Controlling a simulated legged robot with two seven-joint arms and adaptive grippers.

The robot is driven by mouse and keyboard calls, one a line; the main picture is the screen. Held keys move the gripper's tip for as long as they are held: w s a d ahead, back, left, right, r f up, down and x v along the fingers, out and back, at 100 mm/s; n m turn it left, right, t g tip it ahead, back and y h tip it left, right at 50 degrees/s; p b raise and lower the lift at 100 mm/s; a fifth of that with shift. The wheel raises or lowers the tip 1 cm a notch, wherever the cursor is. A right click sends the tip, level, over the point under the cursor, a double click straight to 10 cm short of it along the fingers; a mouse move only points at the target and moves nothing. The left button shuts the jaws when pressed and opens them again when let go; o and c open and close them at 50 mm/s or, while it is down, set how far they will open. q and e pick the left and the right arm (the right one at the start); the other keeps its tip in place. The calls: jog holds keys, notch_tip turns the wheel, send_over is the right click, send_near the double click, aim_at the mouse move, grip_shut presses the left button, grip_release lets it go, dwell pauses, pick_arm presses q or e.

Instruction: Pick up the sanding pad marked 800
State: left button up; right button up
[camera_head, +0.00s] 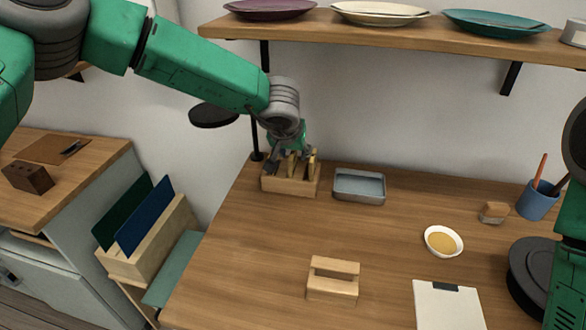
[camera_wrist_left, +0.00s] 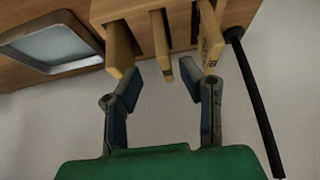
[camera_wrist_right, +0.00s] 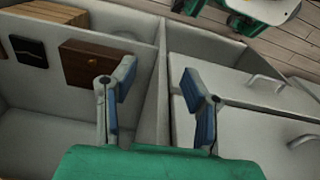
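A wooden rack (camera_head: 291,185) stands near the back left of the table and holds three tan sanding pads in its slots. In the left wrist view they are a left pad (camera_wrist_left: 120,50), a middle pad (camera_wrist_left: 161,45) and a right pad (camera_wrist_left: 209,42). The right pad bears a dark marking too small to read; I cannot tell which is 800. My left gripper (camera_wrist_left: 163,80) is open at the rack, its fingers on either side of the middle pad's end, with gaps visible. My right gripper (camera_wrist_right: 158,78) is open and empty, away from the rack.
A grey metal tray (camera_head: 359,186) stands just right of the rack, and a black post (camera_head: 256,125) rises behind it. A wooden holder (camera_head: 333,279), a white dish (camera_head: 443,241) and a clipboard (camera_head: 447,307) lie on the table. The shelf (camera_head: 400,36) with plates hangs above.

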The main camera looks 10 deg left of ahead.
aim_at(293, 167)
pick_arm(q)
jog(key=shift+w+a+f, duration=0.15)
jog(key=shift+w+f, duration=0.1)
jog(key=shift+f, duration=0.25)
jog(key=x, duration=0.4)
jog(key=shift+w+a+f, duration=0.1)
jog(key=shift+a+f, duration=0.05)
jog(key=shift+c, duration=0.8)
grip_shut()
